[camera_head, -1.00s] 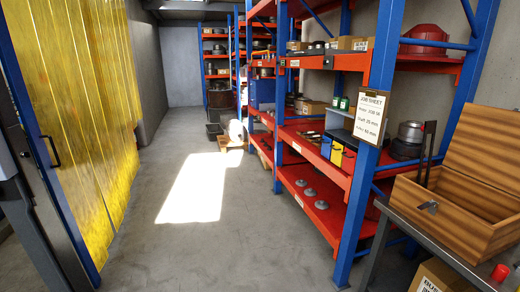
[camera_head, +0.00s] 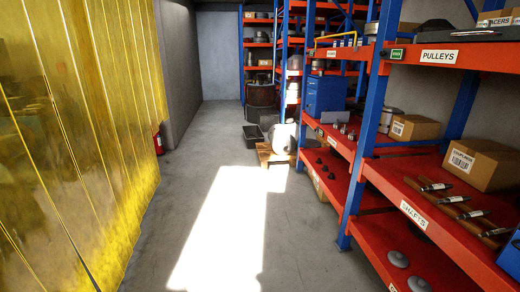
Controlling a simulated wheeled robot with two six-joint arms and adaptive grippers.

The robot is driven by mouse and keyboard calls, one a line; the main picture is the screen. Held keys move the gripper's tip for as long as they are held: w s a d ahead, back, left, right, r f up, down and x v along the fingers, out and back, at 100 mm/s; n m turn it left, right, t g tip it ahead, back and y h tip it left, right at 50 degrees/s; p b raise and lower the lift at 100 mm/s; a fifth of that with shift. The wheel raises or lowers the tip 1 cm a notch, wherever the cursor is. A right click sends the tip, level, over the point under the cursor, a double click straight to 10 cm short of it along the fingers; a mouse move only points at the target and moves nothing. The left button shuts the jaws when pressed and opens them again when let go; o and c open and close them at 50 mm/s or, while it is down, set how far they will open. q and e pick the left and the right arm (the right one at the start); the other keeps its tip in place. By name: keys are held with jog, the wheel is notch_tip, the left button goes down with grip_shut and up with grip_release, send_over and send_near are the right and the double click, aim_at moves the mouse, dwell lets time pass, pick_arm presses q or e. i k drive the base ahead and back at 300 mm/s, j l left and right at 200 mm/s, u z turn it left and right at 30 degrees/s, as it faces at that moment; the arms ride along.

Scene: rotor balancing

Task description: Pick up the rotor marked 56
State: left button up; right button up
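I cannot make out a rotor marked 56 in the head view. Grey round discs (camera_head: 398,259) lie on the lowest red shelf at the right, and no number is readable on them. Small dark parts (camera_head: 326,163) lie on the low shelf of the farther rack, too small to identify. Round metal parts also stand on the far racks, with no readable marks. Neither of my grippers is in view.
A blue and red rack (camera_head: 372,168) lines the right side, with shafts (camera_head: 465,212) and cardboard boxes (camera_head: 482,163). A yellow strip curtain (camera_head: 85,130) hangs at the left. A pallet (camera_head: 274,154) stands ahead. The grey aisle floor (camera_head: 215,215) is clear.

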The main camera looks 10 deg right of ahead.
aim_at(343, 131)
jog(key=i+j+z, duration=0.25)
jog(key=i+z, duration=0.25)
jog(key=i, duration=0.35)
jog(key=i+j+z, duration=0.45)
jog(key=i, duration=0.35)
jog(key=i+j+z, duration=0.5)
jog(key=i+j, duration=0.2)
jog(key=j, duration=0.25)
